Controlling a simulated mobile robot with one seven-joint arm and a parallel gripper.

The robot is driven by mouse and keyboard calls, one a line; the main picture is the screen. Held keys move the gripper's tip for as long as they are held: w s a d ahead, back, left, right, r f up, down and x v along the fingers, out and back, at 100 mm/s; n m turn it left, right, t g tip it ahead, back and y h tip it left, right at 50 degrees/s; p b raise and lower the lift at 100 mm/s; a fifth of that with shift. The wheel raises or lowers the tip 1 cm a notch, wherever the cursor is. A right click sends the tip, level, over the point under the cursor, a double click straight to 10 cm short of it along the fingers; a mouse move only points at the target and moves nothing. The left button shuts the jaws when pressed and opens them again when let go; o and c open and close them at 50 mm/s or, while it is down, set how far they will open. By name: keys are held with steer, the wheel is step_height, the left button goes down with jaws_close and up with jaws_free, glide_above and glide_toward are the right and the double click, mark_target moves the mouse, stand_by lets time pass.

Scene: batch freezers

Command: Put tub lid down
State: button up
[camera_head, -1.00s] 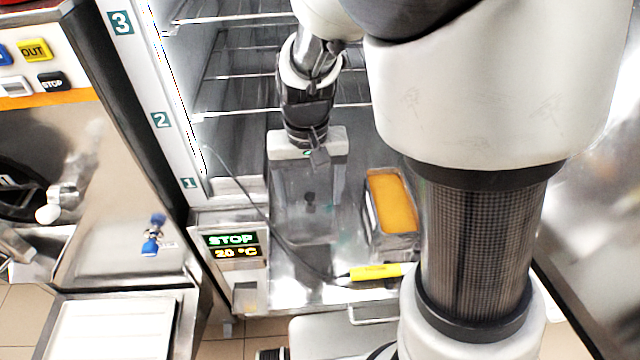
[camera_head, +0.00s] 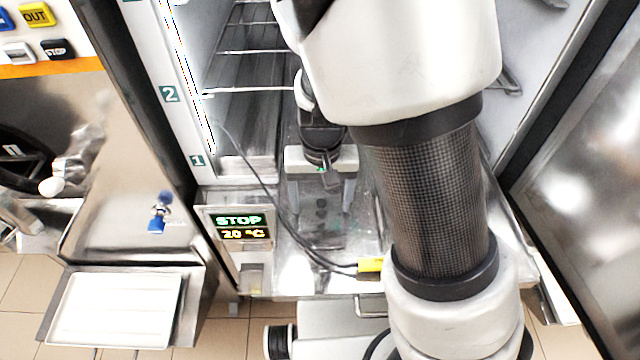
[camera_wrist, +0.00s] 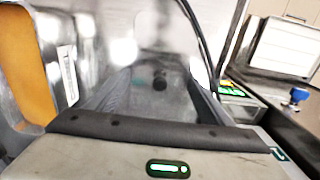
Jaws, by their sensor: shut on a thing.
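My gripper (camera_head: 320,208) points down over the steel shelf at the front of the open cabinet. It is shut on the tub lid (camera_wrist: 158,92), a clear, see-through sheet between its two fingers. The lid's edges are hard to make out against the shiny steel, and I cannot tell whether it touches the shelf. In the wrist view, a tub with orange contents (camera_wrist: 28,65) stands at the left, apart from the fingers. In the head view my arm hides this tub.
A yellow-handled probe (camera_head: 371,265) lies on the shelf's front, its dark cable running up the left. The cabinet's display (camera_head: 238,227) reads STOP and 20 °C. Wire racks (camera_head: 255,92) are above. A white tray (camera_head: 118,310) sits at lower left.

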steer(key=shift+f, duration=0.2)
steer(key=o, duration=1)
steer(key=shift+r, duration=0.15)
step_height(320, 180, up, 11)
steer(key=p, duration=0.2)
step_height(320, 180, up, 11)
steer(key=t+y, duration=0.2)
steer(key=t, duration=0.1)
glide_above(321, 202)
steer(key=s+d, duration=0.4)
steer(key=d, duration=0.2)
steer(key=s+d+r+t, duration=0.1)
steer(key=s, duration=0.1)
steer(key=s+d+r+h, duration=0.1)
steer(key=s+d+r, duration=0.1)
steer(key=s+d+r+t+h, duration=0.1)
steer(key=s+r, duration=0.1)
steer(key=shift+s+d+t, duration=0.15)
steer(key=shift+d+t, duration=0.15)
steer(key=shift+d, duration=0.1)
